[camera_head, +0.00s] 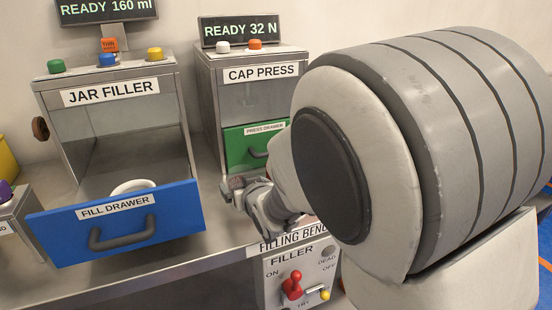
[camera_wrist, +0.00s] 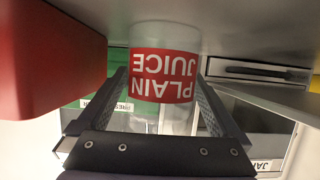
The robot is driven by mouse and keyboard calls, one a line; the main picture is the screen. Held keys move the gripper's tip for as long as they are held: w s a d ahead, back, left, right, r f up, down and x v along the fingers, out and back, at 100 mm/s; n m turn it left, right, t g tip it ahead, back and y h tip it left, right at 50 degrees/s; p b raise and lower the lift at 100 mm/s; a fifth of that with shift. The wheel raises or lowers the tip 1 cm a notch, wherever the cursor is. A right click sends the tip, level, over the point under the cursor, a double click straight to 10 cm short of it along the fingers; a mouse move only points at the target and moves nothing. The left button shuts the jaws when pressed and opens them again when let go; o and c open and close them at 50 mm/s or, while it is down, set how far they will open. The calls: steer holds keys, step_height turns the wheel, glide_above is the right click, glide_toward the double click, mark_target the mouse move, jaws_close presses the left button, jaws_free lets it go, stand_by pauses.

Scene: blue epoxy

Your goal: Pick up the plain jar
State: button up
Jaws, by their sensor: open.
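The plain jar (camera_wrist: 166,78) shows in the wrist view as a clear jar with a red "PLAIN JUICE" label, upside down in the picture. My gripper (camera_wrist: 163,92) is open, with one dark finger on each side of the jar. I cannot tell whether either finger touches it. In the head view my gripper (camera_head: 240,192) is at the bench, just in front of the cap press. I cannot make out the jar in the head view; my arm covers much of that area.
The jar filler's blue fill drawer (camera_head: 118,225) stands open to the left, with a white ring-shaped item (camera_head: 133,187) inside. The cap press's green press drawer (camera_head: 253,146) is behind my gripper. A filler switch panel (camera_head: 298,278) is below. A red block (camera_wrist: 50,60) is close in the wrist view.

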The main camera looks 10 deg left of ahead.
steer(key=shift+x, duration=1.2)
steer(key=shift+r, duration=0.1)
steer(key=c, duration=1.2)
